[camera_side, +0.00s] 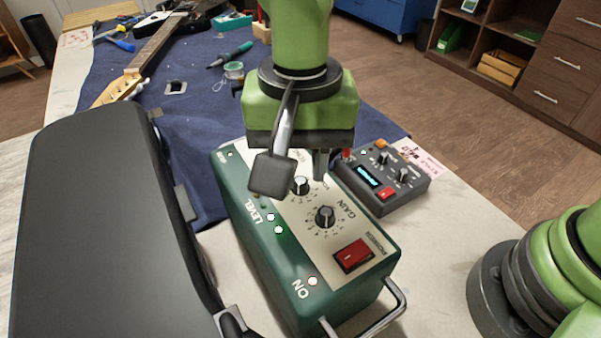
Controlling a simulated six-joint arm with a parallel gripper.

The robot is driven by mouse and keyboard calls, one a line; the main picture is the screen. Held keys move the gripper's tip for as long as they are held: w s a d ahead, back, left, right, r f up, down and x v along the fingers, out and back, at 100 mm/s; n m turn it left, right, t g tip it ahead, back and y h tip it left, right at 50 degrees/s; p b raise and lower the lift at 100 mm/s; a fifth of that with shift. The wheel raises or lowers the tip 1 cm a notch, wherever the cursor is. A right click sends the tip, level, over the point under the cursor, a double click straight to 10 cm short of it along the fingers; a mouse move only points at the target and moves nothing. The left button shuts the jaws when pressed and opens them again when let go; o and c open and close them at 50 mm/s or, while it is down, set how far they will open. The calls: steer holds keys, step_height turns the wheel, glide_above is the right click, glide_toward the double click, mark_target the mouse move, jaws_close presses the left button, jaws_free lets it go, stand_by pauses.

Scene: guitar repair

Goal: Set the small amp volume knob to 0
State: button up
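The small amp (313,293) is a green box with a cream top panel, standing on the table. Its panel has a knob (325,217) marked GAIN and another knob (299,185) farther back, whose label is partly hidden. Both knobs have dark skirts and pale tops. The volume setting is too small to read. My gripper (320,164) points down over the rear part of the panel, just behind and right of the farther knob. My wrist hides part of the panel. The finger gap cannot be made out, and no held object shows.
A black case (105,220) stands close along the amp's left side. A dark pedal (382,183) with a lit display sits right of the amp. The amp has a red power switch (353,255) and a metal handle (384,310). A guitar neck (152,47) lies behind.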

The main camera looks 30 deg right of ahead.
steer(key=shift+f, duration=1.2)
steer(key=shift+r, duration=0.15)
stand_by(0.5)
steer(key=c, duration=0.4)
